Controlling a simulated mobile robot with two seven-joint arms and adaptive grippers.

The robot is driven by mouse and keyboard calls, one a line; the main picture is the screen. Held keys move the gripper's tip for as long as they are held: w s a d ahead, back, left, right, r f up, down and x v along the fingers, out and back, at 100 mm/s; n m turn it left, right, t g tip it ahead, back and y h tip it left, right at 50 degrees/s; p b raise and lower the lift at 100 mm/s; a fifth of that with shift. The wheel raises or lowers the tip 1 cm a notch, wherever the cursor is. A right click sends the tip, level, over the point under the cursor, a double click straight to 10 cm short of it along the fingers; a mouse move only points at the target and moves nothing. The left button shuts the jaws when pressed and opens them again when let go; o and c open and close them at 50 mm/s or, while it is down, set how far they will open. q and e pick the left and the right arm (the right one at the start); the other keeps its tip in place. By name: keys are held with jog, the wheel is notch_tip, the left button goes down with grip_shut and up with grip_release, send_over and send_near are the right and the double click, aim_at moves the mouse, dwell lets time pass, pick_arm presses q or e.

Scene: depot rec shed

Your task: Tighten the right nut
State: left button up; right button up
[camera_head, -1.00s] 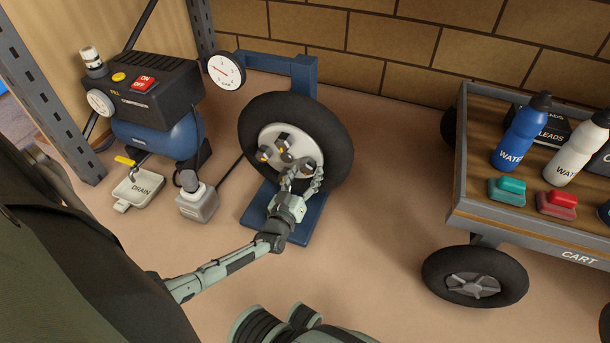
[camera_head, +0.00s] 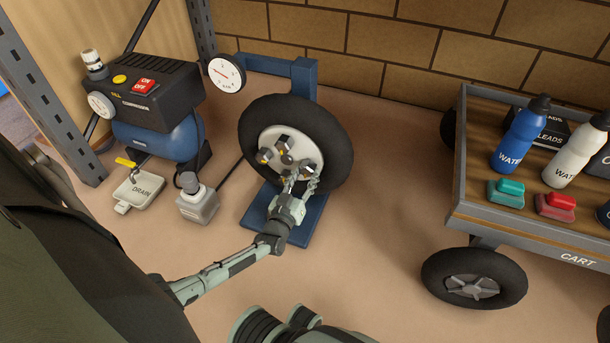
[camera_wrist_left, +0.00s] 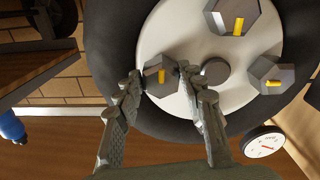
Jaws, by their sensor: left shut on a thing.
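The wheel (camera_head: 340,150) stands upright on a blue stand, with a pale hub plate (camera_head: 272,134) facing me. Dark hex nuts with yellow marks sit on the plate around a round grey centre: a left nut (camera_head: 264,156), an upper nut (camera_head: 283,141) and the right nut (camera_wrist_left: 160,76). My left gripper (camera_head: 301,180) is at the right side of the hub. In the left wrist view its fingers (camera_wrist_left: 163,85) are shut on the right nut, one on each side. In the head view the fingers partly hide this nut. My right gripper is not in view.
A gauge (camera_head: 226,74) hangs on the stand's blue arm. A compressor (camera_head: 150,105), a drain tray (camera_head: 138,188) and a small grey canister (camera_head: 197,203) stand to the left. A cart (camera_head: 535,228) with bottles stands to the right. The floor between wheel and cart is clear.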

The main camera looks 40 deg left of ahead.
pick_arm(q)
jog(key=m+p, duration=0.1)
jog(key=m, duration=0.3)
jog(key=shift+a+r, duration=0.1)
jog(key=m+p, duration=0.1)
jog(key=m, duration=0.2)
jog(key=shift+m, duration=0.4)
jog(key=m, duration=0.3)
jog(key=shift+a+m, duration=0.1)
jog(key=shift+m, duration=2.2)
jog(key=shift+r, duration=0.1)
jog(key=o, duration=1.2)
jog(key=shift+c, duration=0.2)
jog(key=shift+s, duration=0.15)
